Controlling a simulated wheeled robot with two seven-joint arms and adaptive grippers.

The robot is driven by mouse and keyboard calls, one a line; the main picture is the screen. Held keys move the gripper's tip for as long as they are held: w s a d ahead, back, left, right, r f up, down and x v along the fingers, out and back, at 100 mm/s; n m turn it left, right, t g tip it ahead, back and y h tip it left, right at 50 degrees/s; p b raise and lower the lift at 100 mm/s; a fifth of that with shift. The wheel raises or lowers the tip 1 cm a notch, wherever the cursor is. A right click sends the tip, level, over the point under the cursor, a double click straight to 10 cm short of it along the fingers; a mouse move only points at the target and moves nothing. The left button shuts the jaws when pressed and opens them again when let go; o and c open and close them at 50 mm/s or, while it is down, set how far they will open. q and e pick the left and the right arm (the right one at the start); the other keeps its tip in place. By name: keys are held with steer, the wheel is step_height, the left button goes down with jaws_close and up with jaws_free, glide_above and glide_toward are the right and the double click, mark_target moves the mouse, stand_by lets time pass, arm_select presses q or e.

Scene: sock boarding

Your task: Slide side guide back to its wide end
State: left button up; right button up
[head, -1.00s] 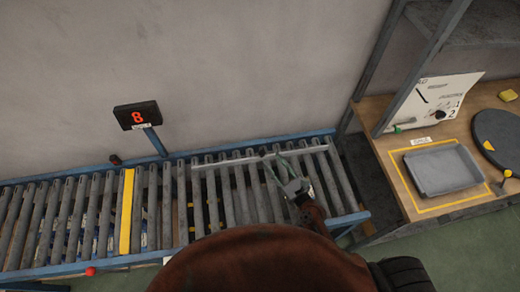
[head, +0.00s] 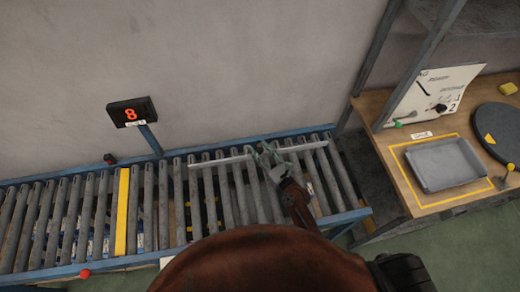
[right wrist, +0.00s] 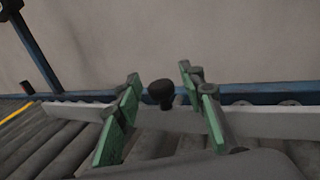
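The side guide is a long pale grey bar (head: 225,160) lying across the rollers near the back rail of the conveyor. It also shows in the right wrist view (right wrist: 265,124), with a black knob (right wrist: 161,92) standing up from its middle. My right gripper (head: 266,152) is over the middle of the bar. In the right wrist view its green fingers (right wrist: 166,98) are open, one on each side of the knob, with gaps between them and it. In the head view the gripper hides the knob. My left gripper is not in view.
The roller conveyor has blue rails (head: 130,262) and a yellow strip (head: 122,211) across it at left. A display (head: 132,113) showing 8 stands behind the back rail. A wooden bench (head: 398,185) with a grey tray (head: 446,165) is at right.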

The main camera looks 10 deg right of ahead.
steer(key=shift+c, duration=0.5)
jaws_close()
